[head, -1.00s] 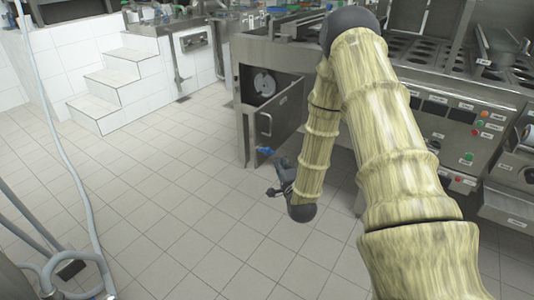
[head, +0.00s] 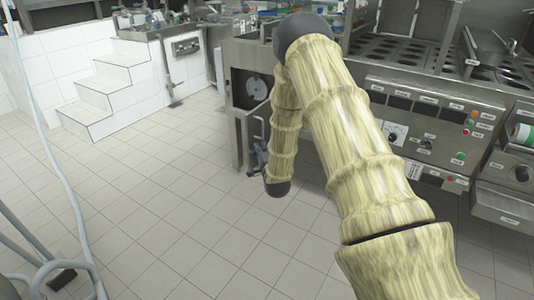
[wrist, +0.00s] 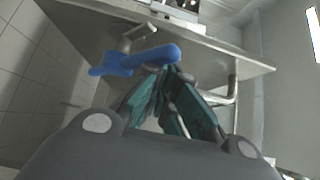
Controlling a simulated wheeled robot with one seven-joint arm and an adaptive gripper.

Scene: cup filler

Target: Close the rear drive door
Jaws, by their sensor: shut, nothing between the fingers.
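The rear drive door (head: 250,122) is a steel panel with a bar handle (head: 258,124). It stands open at the lower front of the machine's left end, and my arm hides its right part. The open bay behind it shows a round metal disc (head: 256,87). My gripper (head: 256,152) is low beside the door's lower part, partly behind my arm. In the wrist view, my gripper (wrist: 168,72) is shut and empty, its teal fingers meeting near a blue lever (wrist: 135,62). A steel panel, seemingly the door (wrist: 205,52), spans above; contact cannot be told.
The machine's control front (head: 430,130) with knobs and buttons is at the right, close to my arm. White tiled steps (head: 105,92) stand at the left. A pale hose (head: 60,165) runs down the left side. The tiled floor in the middle is clear.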

